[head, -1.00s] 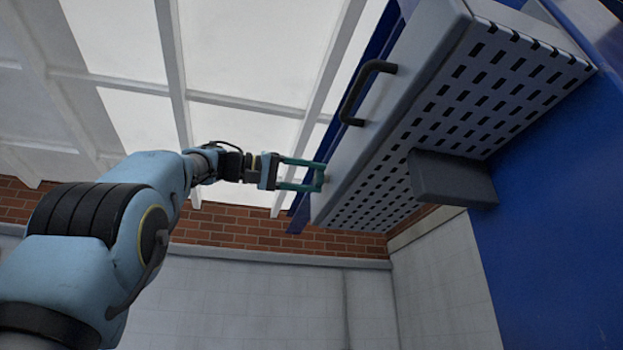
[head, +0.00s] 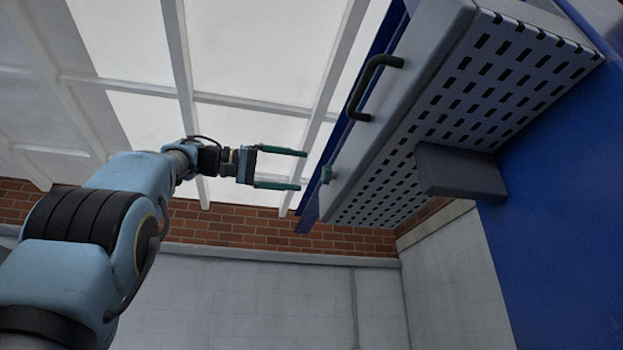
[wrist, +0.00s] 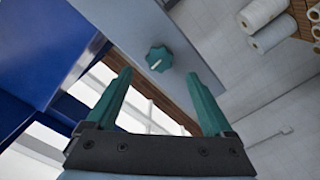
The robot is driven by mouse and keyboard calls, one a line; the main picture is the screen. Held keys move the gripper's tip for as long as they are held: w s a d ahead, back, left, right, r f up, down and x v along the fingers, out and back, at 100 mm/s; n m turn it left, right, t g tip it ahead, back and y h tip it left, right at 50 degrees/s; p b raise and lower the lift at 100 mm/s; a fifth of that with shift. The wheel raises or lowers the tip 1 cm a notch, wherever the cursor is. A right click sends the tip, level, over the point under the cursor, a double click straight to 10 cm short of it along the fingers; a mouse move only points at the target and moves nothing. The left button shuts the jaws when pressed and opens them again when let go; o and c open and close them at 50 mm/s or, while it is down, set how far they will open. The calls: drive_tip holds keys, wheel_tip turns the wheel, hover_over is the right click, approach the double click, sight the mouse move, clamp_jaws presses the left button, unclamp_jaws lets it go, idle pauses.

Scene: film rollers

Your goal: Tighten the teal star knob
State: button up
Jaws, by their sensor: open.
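The teal star knob (head: 327,174) sits on the narrow side face of the grey perforated housing, near its lower left end. In the wrist view the knob (wrist: 160,58) shows face-on, with a pale mark on its front, beyond and between my fingertips. My gripper (head: 304,170) is open and empty, its two teal fingers pointing right at the knob with a small gap between them and it. The wrist view also shows my gripper (wrist: 163,80) with both fingers spread apart. Nothing hides the knob.
The grey housing (head: 440,80) carries a black bar handle (head: 372,85) above the knob. A dark grey block (head: 458,172) juts below it, beside a blue panel (head: 560,200). Pale rolls (wrist: 265,22) lie at the upper right in the wrist view. Space left of the knob is open.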

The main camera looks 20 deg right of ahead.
drive_tip(key=a, duration=0.4)
drive_tip(key=shift+w+a, duration=0.1)
drive_tip(key=shift+w, duration=0.1)
idle(0.3)
